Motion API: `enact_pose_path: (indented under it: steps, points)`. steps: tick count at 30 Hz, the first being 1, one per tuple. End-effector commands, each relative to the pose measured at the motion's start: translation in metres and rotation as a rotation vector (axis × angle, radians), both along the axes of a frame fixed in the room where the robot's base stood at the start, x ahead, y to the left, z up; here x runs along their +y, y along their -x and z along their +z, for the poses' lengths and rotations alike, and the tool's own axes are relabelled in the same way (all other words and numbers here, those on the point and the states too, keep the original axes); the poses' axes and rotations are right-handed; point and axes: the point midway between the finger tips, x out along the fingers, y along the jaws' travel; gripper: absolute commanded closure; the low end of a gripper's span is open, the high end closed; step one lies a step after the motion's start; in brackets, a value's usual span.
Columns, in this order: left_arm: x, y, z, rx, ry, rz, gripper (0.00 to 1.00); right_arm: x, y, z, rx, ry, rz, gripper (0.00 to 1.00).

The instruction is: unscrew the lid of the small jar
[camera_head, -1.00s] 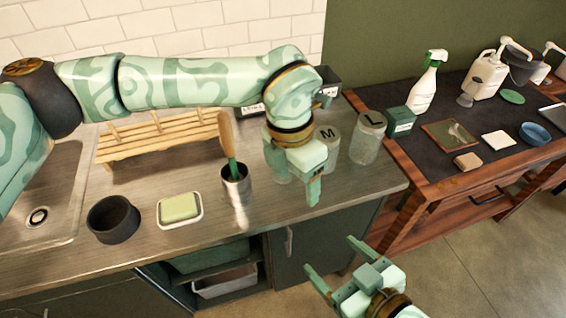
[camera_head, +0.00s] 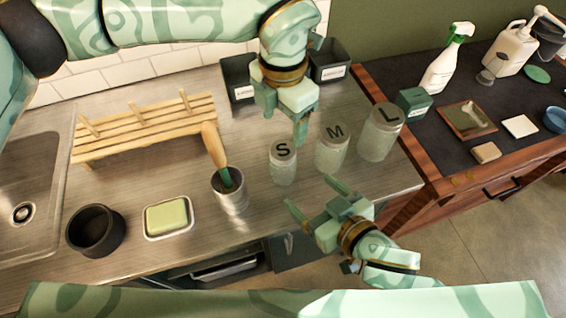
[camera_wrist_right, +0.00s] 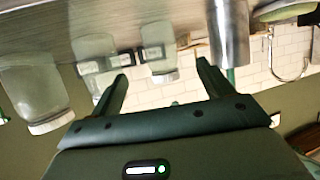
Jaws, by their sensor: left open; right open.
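The small jar (camera_head: 284,170) is clear glass with a grey lid marked S and stands upright on the steel counter. Its lid (camera_head: 283,149) is on top. In the right wrist view the small jar (camera_wrist_right: 157,48) appears upside down between the fingertips' directions. My left gripper (camera_head: 285,122) is open and points down, just above and behind the lid, apart from it. My right gripper (camera_head: 313,196) is open and empty, in front of and to the right of the small jar; it also shows in the wrist view (camera_wrist_right: 162,76).
The M jar (camera_head: 332,153) and L jar (camera_head: 379,139) stand to the right. A steel cup (camera_head: 231,198) with a wooden-handled brush is at the left. Dark bins (camera_head: 330,62) stand behind. A soap dish (camera_head: 149,236) and dark bowl (camera_head: 95,232) sit further left.

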Motion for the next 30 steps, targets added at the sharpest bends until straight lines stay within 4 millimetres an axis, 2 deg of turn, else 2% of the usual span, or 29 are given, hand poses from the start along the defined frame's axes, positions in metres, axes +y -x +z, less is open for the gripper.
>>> enact_pose_path:
  steps: [6, 12, 18, 26, 27, 30]
  points:
    - [0.0, 0.0, 0.0, 0.0, 0.0, 0.0, 0.33, 0.027, -0.041, -0.019, -0.003, 0.001, 0.0, 0.2]
    - [0.0, 0.0, 0.0, 0.0, 0.0, 0.0, 0.33, 0.044, -0.068, -0.033, 0.0, 0.0, 0.0, 0.2]
    - [0.0, 0.0, 0.0, 0.0, 0.0, 0.0, 0.33, 0.052, -0.08, -0.039, -0.001, 0.001, -0.001, 0.2]
    - [0.0, 0.0, 0.0, 0.0, 0.0, 0.0, 0.33, 0.053, -0.082, -0.04, 0.0, 0.0, 0.0, 0.2]
    - [0.0, 0.0, 0.0, 0.0, 0.0, 0.0, 0.33, 0.053, -0.081, -0.04, 0.0, 0.0, 0.0, 0.23]
    - [0.0, 0.0, 0.0, 0.0, 0.0, 0.0, 0.33, 0.053, -0.081, -0.04, 0.0, 0.0, 0.0, 0.51]
